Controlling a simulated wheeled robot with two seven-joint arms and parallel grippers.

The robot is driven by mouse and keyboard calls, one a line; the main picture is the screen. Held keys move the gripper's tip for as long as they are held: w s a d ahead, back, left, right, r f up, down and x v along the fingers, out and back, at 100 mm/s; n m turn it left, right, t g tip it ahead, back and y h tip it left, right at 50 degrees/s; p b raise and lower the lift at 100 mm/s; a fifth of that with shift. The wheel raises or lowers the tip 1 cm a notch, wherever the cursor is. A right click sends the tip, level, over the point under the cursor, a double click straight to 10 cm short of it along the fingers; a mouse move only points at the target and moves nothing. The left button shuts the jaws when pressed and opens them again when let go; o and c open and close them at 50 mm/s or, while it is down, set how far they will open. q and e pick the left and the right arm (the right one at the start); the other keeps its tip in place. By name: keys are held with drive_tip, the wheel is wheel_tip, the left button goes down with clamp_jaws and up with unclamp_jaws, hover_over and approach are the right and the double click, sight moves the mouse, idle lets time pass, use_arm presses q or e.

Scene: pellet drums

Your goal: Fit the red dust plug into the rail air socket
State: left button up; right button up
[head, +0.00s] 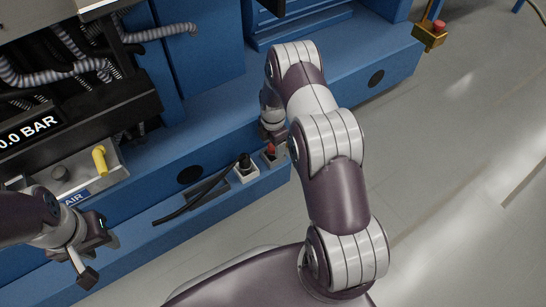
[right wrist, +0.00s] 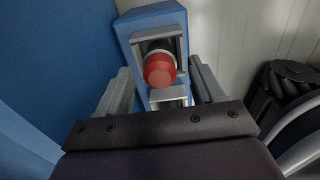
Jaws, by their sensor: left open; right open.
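The red dust plug (head: 270,150) sits in a grey holder on the blue ledge in the head view. In the right wrist view the red plug (right wrist: 159,70) shows its rounded end. My right gripper (right wrist: 160,68) is open, with one finger on each side of the plug; I cannot tell whether they touch it. In the head view my right arm partly hides that gripper. My left gripper (head: 88,256) is open and empty at the lower left. A grey panel (head: 108,178) marked AIR has a round fitting (head: 59,173); I cannot tell whether this is the rail air socket.
A yellow lever (head: 99,158) stands on the AIR panel, below a display (head: 28,130) reading 0.0 BAR. A black fitting (head: 244,161) in a pale block is left of the plug, beside a black cable (head: 190,205). Open grey floor (head: 440,190) lies right.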

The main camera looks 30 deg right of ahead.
drive_tip(key=shift+f, duration=0.8)
drive_tip(key=shift+r, duration=0.2)
drive_tip(key=c, duration=1.1)
